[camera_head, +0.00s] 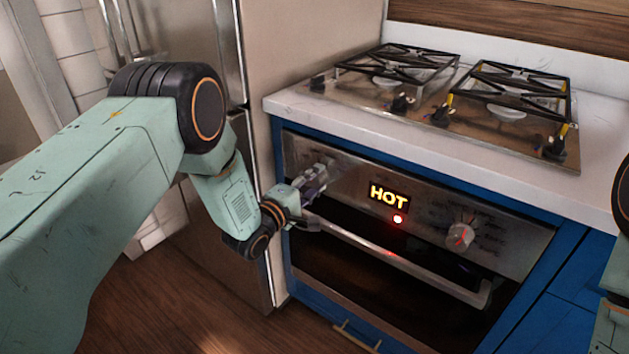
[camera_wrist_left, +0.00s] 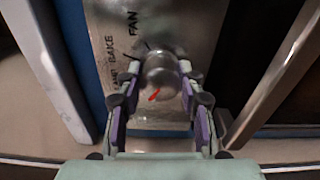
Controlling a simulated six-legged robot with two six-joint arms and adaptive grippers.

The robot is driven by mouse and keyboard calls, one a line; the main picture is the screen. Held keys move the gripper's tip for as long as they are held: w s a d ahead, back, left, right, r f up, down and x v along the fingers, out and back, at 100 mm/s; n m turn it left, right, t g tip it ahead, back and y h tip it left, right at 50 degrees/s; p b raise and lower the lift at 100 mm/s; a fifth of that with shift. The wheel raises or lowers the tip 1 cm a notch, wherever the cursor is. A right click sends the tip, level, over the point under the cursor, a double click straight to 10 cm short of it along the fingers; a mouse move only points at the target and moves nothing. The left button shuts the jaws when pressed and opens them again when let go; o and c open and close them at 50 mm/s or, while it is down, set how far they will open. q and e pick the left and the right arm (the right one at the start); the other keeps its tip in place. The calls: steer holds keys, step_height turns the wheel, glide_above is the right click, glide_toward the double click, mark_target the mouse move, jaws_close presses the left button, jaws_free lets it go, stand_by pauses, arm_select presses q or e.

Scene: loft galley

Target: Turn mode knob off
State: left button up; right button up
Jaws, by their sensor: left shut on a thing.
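The mode knob (camera_wrist_left: 162,70) is a round metal knob with a red pointer mark, on the steel oven panel. The words FAN and BAKE are printed beside it in the left wrist view. The red mark sits on its near side, away from FAN. My left gripper (camera_head: 318,182) reaches the left end of the panel and hides this knob in the head view. In the left wrist view its two fingers (camera_wrist_left: 159,84) are closed on the knob, one on each side. My right gripper is not in view.
A second knob (camera_head: 460,236) sits at the panel's right, past a lit HOT display (camera_head: 389,197) and a red light (camera_head: 397,219). The oven handle (camera_head: 400,262) runs below my left gripper. The counter edge (camera_head: 420,150) overhangs the panel. A fridge (camera_head: 190,215) stands left.

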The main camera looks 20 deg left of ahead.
arm_select(q)
steer(key=shift+d, duration=0.1)
steer(key=o, duration=1.2)
steer(key=v, duration=1.2)
